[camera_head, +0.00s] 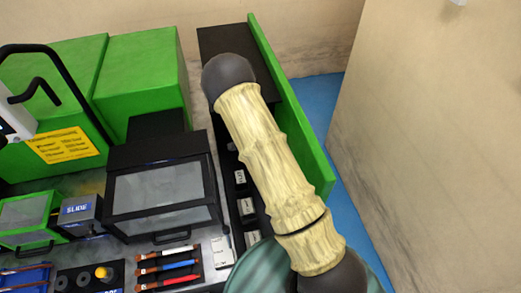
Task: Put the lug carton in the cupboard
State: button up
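No carton that I can name as the lug carton shows clearly. A black case (115,161) with a grey, window-like front and a handle at its lower edge stands in the middle of the bench. It looks shut, and I cannot tell whether it is the cupboard. My arm crosses the right half of the view and hides part of what is behind it. My gripper is not in view.
Green machine housings (145,72) stand at the back left. A dark rack (226,160) with white labels runs beside a green panel (290,110). Red, blue and white-orange tools (180,267) lie at the front. Blue floor (318,95) and a beige wall (430,140) are right.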

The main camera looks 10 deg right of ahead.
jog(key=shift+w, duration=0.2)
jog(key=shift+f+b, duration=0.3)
jog(key=shift+b, duration=0.05)
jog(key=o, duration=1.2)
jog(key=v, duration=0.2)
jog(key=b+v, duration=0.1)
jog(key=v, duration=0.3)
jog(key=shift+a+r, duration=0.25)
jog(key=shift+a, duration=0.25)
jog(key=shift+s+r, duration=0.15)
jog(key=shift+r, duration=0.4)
